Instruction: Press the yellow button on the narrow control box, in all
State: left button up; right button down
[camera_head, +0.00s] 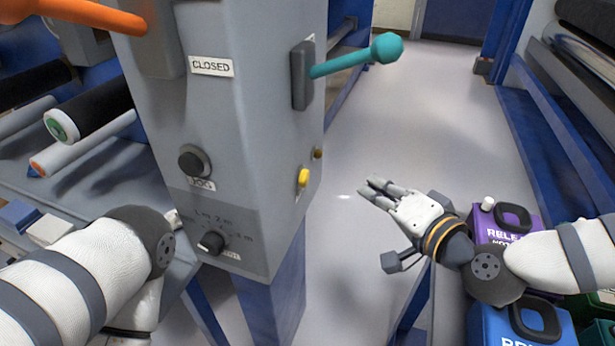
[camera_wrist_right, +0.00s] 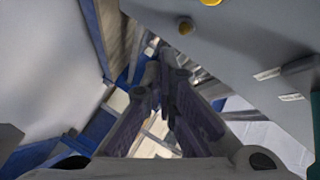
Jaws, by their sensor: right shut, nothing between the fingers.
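The narrow grey control box (camera_head: 255,110) stands upright left of centre in the head view. Its yellow button (camera_head: 303,178) is low on the right-hand face. In the right wrist view, the yellow button (camera_wrist_right: 210,2) is cut by the top edge. My right gripper (camera_head: 368,190) is shut and empty, right of the box. Its fingers point left toward that face, with a gap between them and the button. The closed fingers (camera_wrist_right: 166,80) also show in the right wrist view, below the box face. My left arm comes in at lower left; its gripper is out of view.
A teal-knobbed lever (camera_head: 387,48) juts right above the button, and a small brass knob (camera_head: 318,153) sits beside it. An orange lever (camera_head: 90,14) is at upper left. Purple (camera_head: 500,222) and blue (camera_head: 515,325) containers stand at lower right, by my right arm. Floor is clear behind the hand.

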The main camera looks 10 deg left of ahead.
aim_at(305, 178)
jog(key=w+a, duration=0.1)
jog(key=a, duration=0.6)
jog(key=shift+w+a+b, duration=0.3)
jog(key=shift+a, duration=0.05)
dwell(1.0)
jog(key=shift+a, duration=0.4)
jog(key=shift+w+a, duration=0.15)
jog(key=shift+a, duration=0.3)
dwell(0.5)
dwell(0.4)
jog(key=shift+s+d, duration=0.2)
jog(key=shift+d, duration=0.65)
